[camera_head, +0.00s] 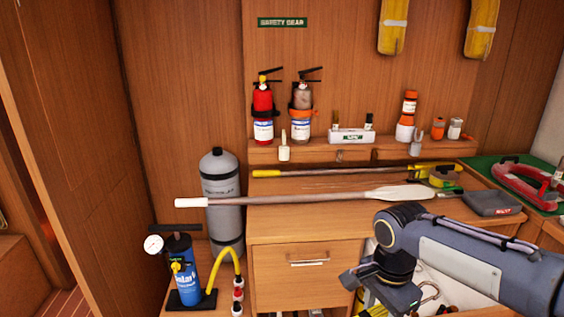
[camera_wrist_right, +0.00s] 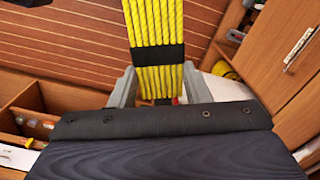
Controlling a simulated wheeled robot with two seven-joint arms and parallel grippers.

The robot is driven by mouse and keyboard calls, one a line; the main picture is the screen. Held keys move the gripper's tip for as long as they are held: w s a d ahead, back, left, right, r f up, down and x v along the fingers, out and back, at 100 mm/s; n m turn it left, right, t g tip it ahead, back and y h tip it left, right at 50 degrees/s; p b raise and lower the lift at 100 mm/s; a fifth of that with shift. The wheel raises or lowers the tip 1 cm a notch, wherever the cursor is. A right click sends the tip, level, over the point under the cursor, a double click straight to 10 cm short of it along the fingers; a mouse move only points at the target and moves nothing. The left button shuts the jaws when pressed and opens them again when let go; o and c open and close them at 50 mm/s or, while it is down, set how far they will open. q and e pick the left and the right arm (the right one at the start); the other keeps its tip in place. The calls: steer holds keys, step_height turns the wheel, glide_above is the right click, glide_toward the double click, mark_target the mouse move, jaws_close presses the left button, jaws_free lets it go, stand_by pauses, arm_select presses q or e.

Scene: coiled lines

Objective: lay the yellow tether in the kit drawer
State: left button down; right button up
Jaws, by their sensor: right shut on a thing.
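The yellow tether (camera_wrist_right: 155,25) is a flat bundle of yellow strands with a black band. In the right wrist view it lies between the grey fingers of my right gripper (camera_wrist_right: 158,86), which is shut on it at the band. In the head view my right gripper (camera_head: 382,300) points down in front of the bench, with a little yellow showing beside it at the bottom edge. A pale open space (camera_head: 455,285) with a hint of yellow shows behind my right arm; I cannot tell whether it is the kit drawer. My left gripper is not in view.
A shut wooden drawer (camera_head: 292,270) with a metal handle is left of my right gripper. The bench holds an oar (camera_head: 300,199), a boathook (camera_head: 310,172) and a grey pouch (camera_head: 490,203). A grey cylinder (camera_head: 221,195) and a blue pump (camera_head: 182,270) stand at left.

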steer(key=w+d+f+n+p, duration=0.1)
steer(key=w+f+n, duration=0.3)
steer(key=f+n, duration=0.25)
steer(key=w+d+f+n, duration=0.1)
steer(key=w+f+n, duration=0.4)
steer(key=f+n, duration=0.15)
steer(key=s+f, duration=0.4)
steer(key=f, duration=0.1)
steer(key=shift+a+f, duration=0.25)
steer(key=shift+f, duration=0.15)
steer(key=shift+w, duration=0.1)
